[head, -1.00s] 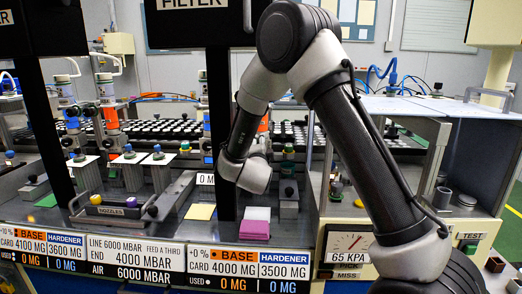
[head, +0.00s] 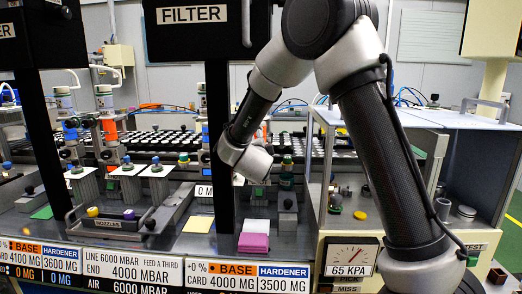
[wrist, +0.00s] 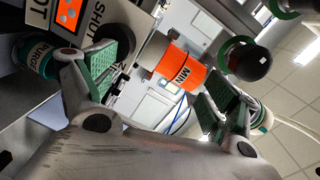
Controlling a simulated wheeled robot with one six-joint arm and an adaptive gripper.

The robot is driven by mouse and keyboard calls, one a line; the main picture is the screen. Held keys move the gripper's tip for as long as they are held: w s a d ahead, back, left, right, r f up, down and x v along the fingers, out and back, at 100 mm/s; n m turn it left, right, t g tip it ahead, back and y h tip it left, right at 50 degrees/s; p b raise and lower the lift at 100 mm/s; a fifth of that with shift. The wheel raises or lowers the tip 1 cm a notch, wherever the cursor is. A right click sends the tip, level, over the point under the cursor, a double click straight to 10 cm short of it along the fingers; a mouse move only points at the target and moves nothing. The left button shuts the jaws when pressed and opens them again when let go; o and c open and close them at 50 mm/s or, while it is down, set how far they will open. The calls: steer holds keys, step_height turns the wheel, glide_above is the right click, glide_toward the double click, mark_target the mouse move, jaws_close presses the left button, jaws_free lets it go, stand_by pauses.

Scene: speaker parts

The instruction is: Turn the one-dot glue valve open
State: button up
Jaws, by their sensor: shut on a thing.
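In the wrist view my gripper (wrist: 165,85) has its two green-padded fingers well apart, closed on the one-dot glue valve. The contact is hard to see, and I cannot tell which part of the valve is held. An orange sleeve marked MIN (wrist: 181,72) shows between the fingers. A black ball with one white dot (wrist: 250,62) shows beyond the right finger. In the head view my gripper's fingers are hidden behind my wrist, near the dark post.
In the wrist view a teal PURGE part (wrist: 33,58) is close beside the left finger. In the head view a dark post (head: 221,150) stands at my wrist. A pink and white block (head: 255,235) and a yellow pad (head: 198,225) lie below. A gauge (head: 347,257) reads 65 KPA.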

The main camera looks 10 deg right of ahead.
steer(key=shift+s+a+f, duration=0.1)
steer(key=shift+s+f, duration=0.15)
steer(key=shift+s, duration=0.15)
steer(key=shift+c, duration=1.2)
steer(key=shift+s+a, duration=0.1)
steer(key=shift+s, duration=0.45)
steer(key=shift+c, duration=0.5)
steer(key=v, duration=0.6)
steer(key=shift+s+f, duration=0.3)
steer(key=shift+f, duration=0.15)
